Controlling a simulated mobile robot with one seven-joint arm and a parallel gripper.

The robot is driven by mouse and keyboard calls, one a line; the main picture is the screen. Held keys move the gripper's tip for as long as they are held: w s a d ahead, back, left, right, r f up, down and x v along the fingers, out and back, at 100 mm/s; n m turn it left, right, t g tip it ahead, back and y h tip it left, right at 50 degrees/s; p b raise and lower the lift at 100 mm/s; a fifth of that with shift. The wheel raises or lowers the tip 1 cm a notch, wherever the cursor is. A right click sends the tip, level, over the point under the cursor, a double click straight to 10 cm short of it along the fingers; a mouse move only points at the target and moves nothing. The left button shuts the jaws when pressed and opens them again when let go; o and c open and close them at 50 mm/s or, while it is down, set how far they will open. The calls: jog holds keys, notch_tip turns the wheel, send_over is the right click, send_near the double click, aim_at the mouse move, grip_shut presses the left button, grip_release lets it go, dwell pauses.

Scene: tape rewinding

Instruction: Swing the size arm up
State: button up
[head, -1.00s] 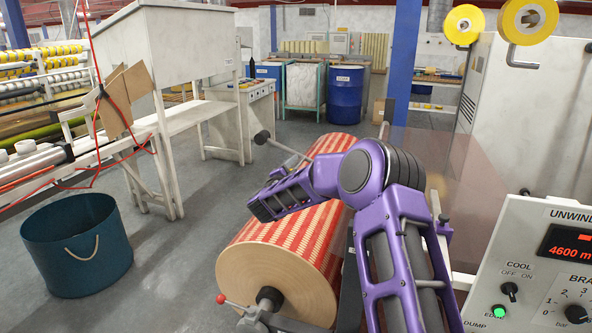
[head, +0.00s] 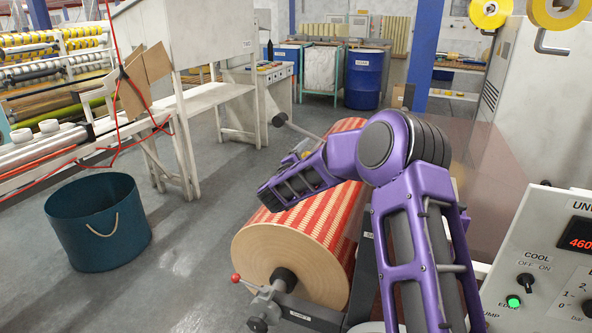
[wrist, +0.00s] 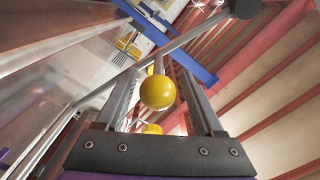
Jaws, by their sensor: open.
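In the head view, a thin grey rod with a dark round end (head: 280,119) reaches out over the far part of the red-and-cream patterned roll (head: 325,195); I take it to be the size arm. In the wrist view, the rod (wrist: 190,37) slants across the picture, with its dark end at top right. A yellow ball knob (wrist: 157,92) on a short stem shows between the fingers of my gripper (wrist: 160,82). The fingers stand apart on either side of it, and I see no contact.
The unwind control panel (head: 545,260) with a green light stands at right, close to my arm. A dark teal bin (head: 97,225) stands on the floor at left. A white workbench (head: 215,98) stands behind it. The floor between bin and roll is clear.

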jog(key=v, duration=1.3)
jog(key=shift+s+a, duration=0.25)
jog(key=shift+s, duration=0.05)
